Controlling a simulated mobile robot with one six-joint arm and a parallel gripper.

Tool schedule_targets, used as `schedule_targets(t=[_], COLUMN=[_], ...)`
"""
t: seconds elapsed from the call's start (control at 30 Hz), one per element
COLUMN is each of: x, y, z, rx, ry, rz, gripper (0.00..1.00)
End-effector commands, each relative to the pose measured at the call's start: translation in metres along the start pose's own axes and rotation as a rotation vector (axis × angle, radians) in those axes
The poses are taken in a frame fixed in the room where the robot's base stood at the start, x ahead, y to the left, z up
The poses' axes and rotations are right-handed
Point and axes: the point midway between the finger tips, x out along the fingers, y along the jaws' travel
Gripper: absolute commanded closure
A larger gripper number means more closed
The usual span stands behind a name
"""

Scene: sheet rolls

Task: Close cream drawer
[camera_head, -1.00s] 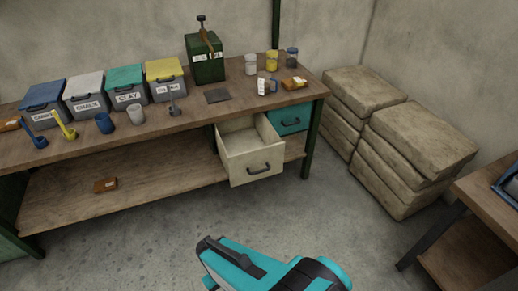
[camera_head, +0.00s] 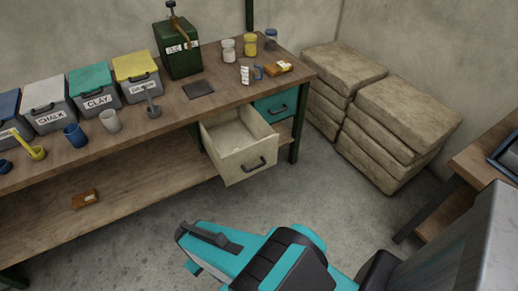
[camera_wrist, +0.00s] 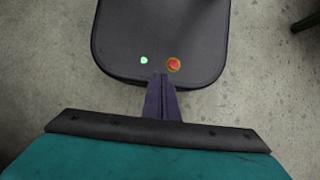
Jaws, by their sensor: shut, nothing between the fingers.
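The cream drawer (camera_head: 250,160) hangs under the workbench top in the head view. It is pulled well out, its inside shows, and its front carries a dark handle (camera_head: 256,163). It looks empty. A teal drawer (camera_head: 278,105) to its right is shut. My gripper shows in the wrist view (camera_wrist: 161,97), its fingers together with nothing between them, over my own base. In the head view my teal arm is in the foreground, below and apart from the drawer; the fingertips cannot be made out there.
The workbench (camera_head: 200,115) holds labelled bins, cups, a green box (camera_head: 178,55) and jars. A small brown box (camera_head: 85,199) lies on the lower shelf (camera_head: 130,205). Stacked sacks (camera_head: 385,120) stand at the right, near another table (camera_head: 490,155). The concrete floor before the drawer is clear.

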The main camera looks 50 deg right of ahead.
Motion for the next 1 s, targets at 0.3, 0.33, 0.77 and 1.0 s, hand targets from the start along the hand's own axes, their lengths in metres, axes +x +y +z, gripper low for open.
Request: schedule_targets(t=[0.3, 0.33, 0.77, 1.0], x=[0.000, 0.000, -0.032, -0.070], y=[0.000, 0.000, 0.032, 0.068], z=[0.000, -0.001, -0.041, -0.072], rx=[0.000, -0.001, -0.090, -0.191], ry=[0.000, 0.001, 0.076, 0.186], rz=[-0.001, -0.002, -0.113, -0.207], gripper=[1.00, 1.00, 1.00, 1.00])
